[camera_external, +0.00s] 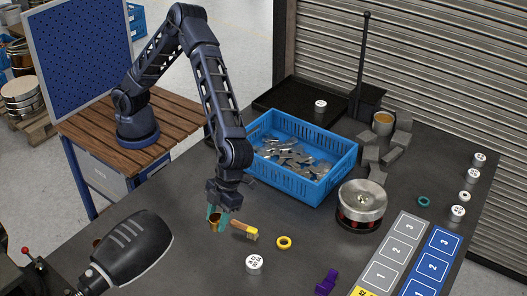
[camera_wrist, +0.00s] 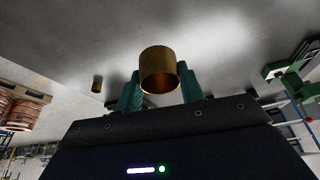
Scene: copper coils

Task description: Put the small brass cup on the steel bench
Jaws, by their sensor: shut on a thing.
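The small brass cup (camera_external: 215,224) is between the teal fingers of my gripper (camera_external: 217,216), which is shut on it. In the wrist view the cup (camera_wrist: 159,70) fills the gap between the fingers (camera_wrist: 159,92), with its open end facing the camera. The steel bench (camera_external: 180,262) is the large dark grey top below my gripper. I cannot tell whether the cup touches the bench or hangs just above it.
A wooden-handled brush (camera_external: 243,230) lies just right of the cup, with a yellow ring (camera_external: 284,242) beyond it. A blue crate of metal pieces (camera_external: 303,157) stands behind. A dark lamp head (camera_external: 130,250) is at front left. A white marked cylinder (camera_external: 254,264) stands in front.

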